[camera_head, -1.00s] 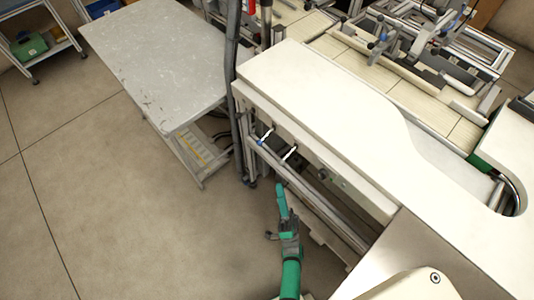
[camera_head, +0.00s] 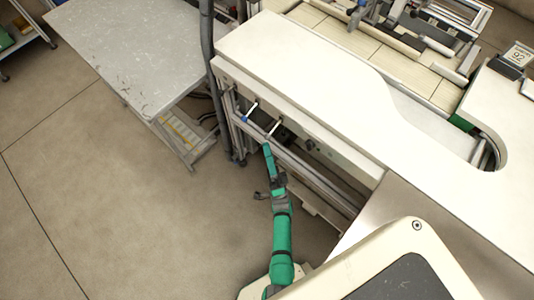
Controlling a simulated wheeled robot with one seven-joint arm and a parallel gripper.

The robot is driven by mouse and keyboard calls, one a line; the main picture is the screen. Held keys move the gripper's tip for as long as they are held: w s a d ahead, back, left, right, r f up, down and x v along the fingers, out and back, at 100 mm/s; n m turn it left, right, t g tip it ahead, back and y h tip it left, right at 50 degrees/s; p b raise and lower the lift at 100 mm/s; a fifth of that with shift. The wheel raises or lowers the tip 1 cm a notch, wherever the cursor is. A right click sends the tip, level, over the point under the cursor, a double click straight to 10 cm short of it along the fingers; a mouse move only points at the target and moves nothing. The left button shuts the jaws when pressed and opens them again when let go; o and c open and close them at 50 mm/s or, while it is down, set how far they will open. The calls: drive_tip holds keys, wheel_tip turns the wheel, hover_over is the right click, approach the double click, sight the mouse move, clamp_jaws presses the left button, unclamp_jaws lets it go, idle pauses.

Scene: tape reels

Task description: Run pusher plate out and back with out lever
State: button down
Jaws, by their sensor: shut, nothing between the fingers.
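Two levers stick out of the machine's front side, below the white worktop. One lever (camera_head: 250,111) is a pale rod with a blue end; the other lever (camera_head: 274,127) is a pale rod to its right. I cannot tell which is the out lever. I cannot make out a pusher plate for certain. My green arm reaches up from the bottom of the picture.
The long white worktop (camera_head: 300,65) overhangs the front side. Metal rails (camera_head: 315,178) run below the levers, close to my arm. A grey table (camera_head: 125,50) and an upright post (camera_head: 213,90) stand at the left. The floor (camera_head: 110,210) left of my arm is clear.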

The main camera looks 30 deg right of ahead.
approach(249, 113)
drive_tip(key=d+r, duration=0.2)
drive_tip(key=shift+w+a+r, duration=0.25)
drive_tip(key=shift+w+a, duration=0.25)
drive_tip(key=shift+w, duration=0.15)
drive_tip(key=shift+w+a+r, duration=0.25)
drive_tip(key=shift+w+a, duration=0.25)
drive_tip(key=shift+w, duration=0.15)
